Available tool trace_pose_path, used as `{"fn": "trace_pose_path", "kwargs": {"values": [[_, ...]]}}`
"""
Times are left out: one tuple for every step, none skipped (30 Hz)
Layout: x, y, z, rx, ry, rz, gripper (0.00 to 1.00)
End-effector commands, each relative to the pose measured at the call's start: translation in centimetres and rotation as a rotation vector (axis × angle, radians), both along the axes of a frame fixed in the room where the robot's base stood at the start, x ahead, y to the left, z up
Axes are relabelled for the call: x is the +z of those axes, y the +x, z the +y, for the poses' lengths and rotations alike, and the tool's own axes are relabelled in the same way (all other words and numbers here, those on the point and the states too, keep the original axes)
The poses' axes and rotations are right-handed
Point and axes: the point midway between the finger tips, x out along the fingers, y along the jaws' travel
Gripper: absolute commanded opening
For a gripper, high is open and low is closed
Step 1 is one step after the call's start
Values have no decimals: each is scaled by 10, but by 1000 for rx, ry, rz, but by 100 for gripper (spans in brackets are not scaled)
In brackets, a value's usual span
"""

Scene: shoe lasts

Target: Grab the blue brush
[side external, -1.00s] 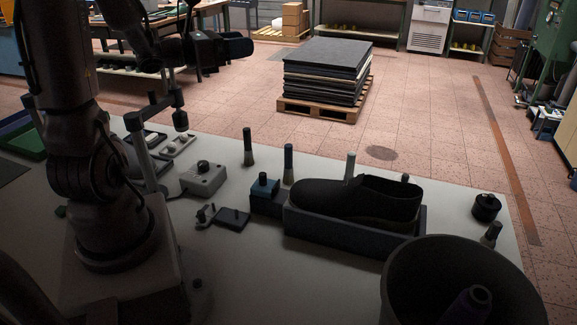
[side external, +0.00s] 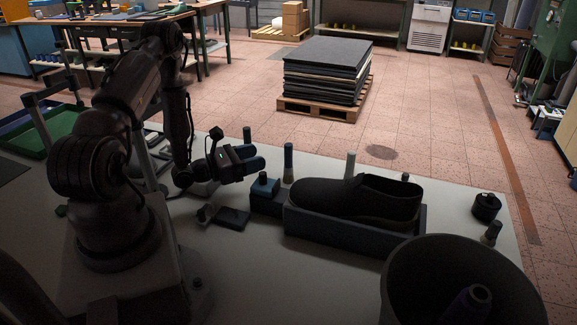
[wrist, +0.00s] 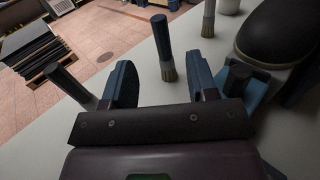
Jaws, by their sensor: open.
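A brush with a dark blue-grey handle (wrist: 162,36), the bluest I can make out, stands upright on its pale bristles in the wrist view. It also shows in the side view (side external: 288,160). My gripper (side external: 258,158) is open and roughly level, its blue fingers pointing right towards this brush. In the wrist view the brush appears in line with the gap between my fingers (wrist: 161,70), just beyond the fingertips. Nothing is held. A dark-handled brush (wrist: 68,82) stands outside the left finger; in the side view my gripper partly hides it.
A blue container with a dark cap (side external: 263,187) stands close to the right finger. A dark shoe (side external: 370,197) sits in a tray (side external: 345,239) further right. A grey-handled brush (side external: 350,165) stands behind the shoe. A large dark bin (side external: 395,285) occupies the front right.

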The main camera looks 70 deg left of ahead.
Motion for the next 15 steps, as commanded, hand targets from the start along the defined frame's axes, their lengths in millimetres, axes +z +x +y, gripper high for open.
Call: {"fn": "trace_pose_path", "kwargs": {"values": [[1,11,-1,-6,1,-3,53],[1,16,-1,-5,1,-3,53],[1,25,-1,-6,2,-3,53],[1,31,0,-6,2,-2,53],[1,36,0,-5,1,-3,53],[1,43,0,-4,0,-2,53],[1,48,0,-5,1,-2,53],[1,52,0,-4,1,-2,53],[1,57,1,-3,1,-2,53],[1,60,1,-3,0,-1,53],[1,62,1,-3,-1,0,53],[1,64,1,-2,-2,0,53],[1,65,1,-1,-2,0,53],[1,67,1,-1,-2,0,53],[0,70,1,-2,-1,-1,53]]}}
